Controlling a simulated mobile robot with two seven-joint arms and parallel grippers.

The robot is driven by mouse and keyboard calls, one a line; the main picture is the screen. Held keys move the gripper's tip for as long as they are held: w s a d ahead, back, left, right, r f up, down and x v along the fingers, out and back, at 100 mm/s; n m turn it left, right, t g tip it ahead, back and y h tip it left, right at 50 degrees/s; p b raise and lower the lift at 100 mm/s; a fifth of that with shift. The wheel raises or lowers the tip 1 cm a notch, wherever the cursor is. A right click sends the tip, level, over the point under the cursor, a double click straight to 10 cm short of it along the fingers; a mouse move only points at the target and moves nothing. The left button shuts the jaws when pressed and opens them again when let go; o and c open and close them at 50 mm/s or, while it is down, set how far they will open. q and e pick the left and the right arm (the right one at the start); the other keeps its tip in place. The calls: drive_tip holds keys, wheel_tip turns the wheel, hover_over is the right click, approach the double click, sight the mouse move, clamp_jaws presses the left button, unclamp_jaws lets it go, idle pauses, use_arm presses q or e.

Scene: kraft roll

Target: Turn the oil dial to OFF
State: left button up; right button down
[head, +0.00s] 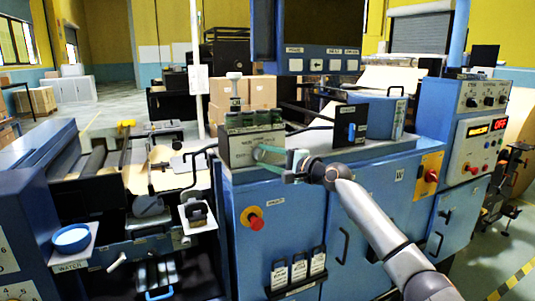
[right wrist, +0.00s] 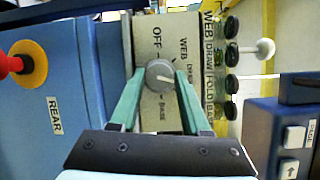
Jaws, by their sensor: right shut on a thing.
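The oil dial (right wrist: 160,75) is a round grey knob on a beige panel (right wrist: 152,40) in the right wrist view. OFF is printed to its upper left, WEB to its upper right and BASE below it. A pale pointer line on the knob points to the right, away from OFF. My right gripper (right wrist: 160,80) has its green fingers on both sides of the knob, shut on it. In the head view my right gripper (head: 268,154) reaches the front of the grey control box (head: 238,154); the dial is hidden there. My left gripper is not in view.
A red stop knob on a yellow plate (right wrist: 28,64) sits left of the panel, beside a REAR label. In the head view, a red-and-yellow switch (head: 252,218) is below the box and a screen (head: 318,30) above.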

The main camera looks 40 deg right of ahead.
drive_tip(key=shift+r+n+g, duration=0.2)
drive_tip(key=shift+n+g, duration=0.1)
drive_tip(key=shift+n, duration=0.6)
drive_tip(key=n+g+h, duration=0.1)
drive_tip(key=n, duration=0.2)
drive_tip(key=shift+r, duration=0.1)
drive_tip(key=n+g+h, duration=0.1)
drive_tip(key=n, duration=0.1)
drive_tip(key=n+h, duration=0.1)
drive_tip(key=shift+a+r+n+g, duration=0.15)
drive_tip(key=shift+a+n+g, duration=0.05)
drive_tip(key=shift+n+g, duration=0.2)
drive_tip(key=n+h, duration=0.1)
drive_tip(key=n+g+h, duration=0.1)
drive_tip(key=n, duration=0.1)
drive_tip(key=shift+w+a+n+h, duration=0.1)
drive_tip(key=shift+a+n+h, duration=0.1)
drive_tip(key=shift+n+h, duration=0.1)
drive_tip(key=n+h, duration=0.2)
drive_tip(key=n, duration=0.1)
drive_tip(key=shift+a+g, duration=0.1)
drive_tip(key=shift+g, duration=0.2)
drive_tip(key=c, duration=0.8)
unclamp_jaws()
drive_tip(key=o, duration=0.4)
drive_tip(key=shift+w, duration=0.15)
